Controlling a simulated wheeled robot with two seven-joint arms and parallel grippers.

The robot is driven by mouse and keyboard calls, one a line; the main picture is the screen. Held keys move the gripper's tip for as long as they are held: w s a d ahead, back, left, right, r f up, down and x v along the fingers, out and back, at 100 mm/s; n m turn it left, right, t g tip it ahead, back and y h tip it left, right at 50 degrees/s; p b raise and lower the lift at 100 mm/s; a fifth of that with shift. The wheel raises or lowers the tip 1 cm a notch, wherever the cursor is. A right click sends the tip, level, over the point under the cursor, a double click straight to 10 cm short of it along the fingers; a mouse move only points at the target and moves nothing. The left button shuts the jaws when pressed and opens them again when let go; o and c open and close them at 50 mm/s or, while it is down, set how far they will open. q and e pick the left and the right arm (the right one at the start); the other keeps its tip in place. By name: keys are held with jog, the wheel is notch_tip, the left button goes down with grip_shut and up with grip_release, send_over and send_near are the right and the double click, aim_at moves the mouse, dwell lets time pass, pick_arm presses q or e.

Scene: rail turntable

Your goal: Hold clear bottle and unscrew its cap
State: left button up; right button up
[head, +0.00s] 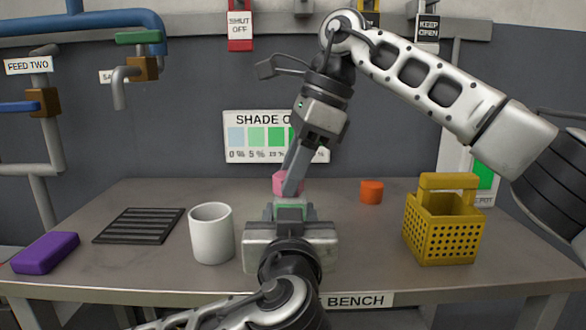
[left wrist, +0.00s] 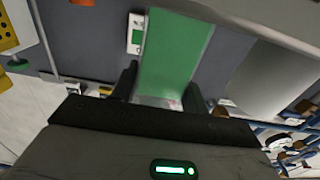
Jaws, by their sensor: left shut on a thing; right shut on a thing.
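The clear bottle (head: 290,203) stands upright over the bench, mostly hidden behind my left gripper (head: 290,213). That gripper is shut on its body. In the left wrist view the bottle (left wrist: 175,52) shows green between the two dark fingers of my left gripper (left wrist: 162,88), with a pale clear part beside the green. The pink cap (head: 280,182) is on top of the bottle, partly covered by my right gripper (head: 291,188), which comes down from above and is shut on it. A bit of pink (left wrist: 174,103) also shows in the left wrist view.
A white cup (head: 211,235) stands close left of my left gripper. Further left are a dark slatted rack (head: 140,226) and a purple block (head: 46,253). An orange cylinder (head: 371,191) and a yellow perforated basket (head: 442,235) are on the right. Bench (head: 355,240) between is clear.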

jog(key=shift+r, duration=1.65)
jog(key=shift+r, duration=2.4)
pick_arm(q)
jog(key=o, duration=1.5)
jog(key=shift+c, duration=0.2)
